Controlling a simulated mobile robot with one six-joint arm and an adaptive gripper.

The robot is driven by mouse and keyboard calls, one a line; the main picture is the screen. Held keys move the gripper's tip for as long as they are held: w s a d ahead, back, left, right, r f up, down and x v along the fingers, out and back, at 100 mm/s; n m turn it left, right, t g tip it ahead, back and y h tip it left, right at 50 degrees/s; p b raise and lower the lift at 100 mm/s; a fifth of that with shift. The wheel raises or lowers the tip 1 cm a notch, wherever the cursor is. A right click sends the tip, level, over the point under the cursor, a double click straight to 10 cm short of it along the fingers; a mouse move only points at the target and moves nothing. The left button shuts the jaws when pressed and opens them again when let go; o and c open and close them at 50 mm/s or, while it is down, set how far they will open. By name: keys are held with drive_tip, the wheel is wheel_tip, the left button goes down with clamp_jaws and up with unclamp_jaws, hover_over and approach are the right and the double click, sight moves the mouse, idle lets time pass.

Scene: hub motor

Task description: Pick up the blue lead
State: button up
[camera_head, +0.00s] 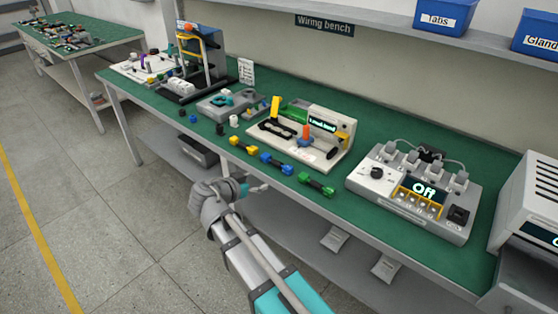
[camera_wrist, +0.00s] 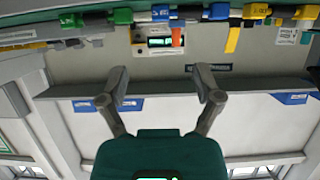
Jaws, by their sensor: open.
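The blue lead (camera_head: 277,164) lies near the front edge of the green bench top, between the yellow lead (camera_head: 243,145) and the green lead (camera_head: 315,184). In the wrist view, which looks inverted, the blue lead (camera_wrist: 160,12) shows its blue ends at the top edge, beyond the fingertips. My gripper (camera_head: 260,188) is in front of the bench edge, apart from the leads. In the wrist view my gripper (camera_wrist: 159,70) has its two fingers spread wide with nothing between them.
A tester with a lit display (camera_head: 321,124) stands behind the leads. A grey box reading "Off" (camera_head: 415,190) stands to the right, small parts and a stand to the left. The bench's front edge (camera_head: 355,220) and lower shelf lie close to my arm. The floor is clear.

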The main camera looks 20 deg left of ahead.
drive_tip(key=shift+w+d+f, duration=0.1)
drive_tip(key=b, duration=0.3)
approach(285, 172)
drive_tip(key=shift+x, duration=1.5)
drive_tip(key=shift+d, duration=0.15)
drive_tip(key=shift+b+x, duration=1.25)
drive_tip(key=shift+x, duration=1)
drive_tip(key=shift+w+f, duration=0.1)
drive_tip(key=shift+w, duration=0.2)
drive_tip(key=shift+d, duration=0.1)
clamp_jaws()
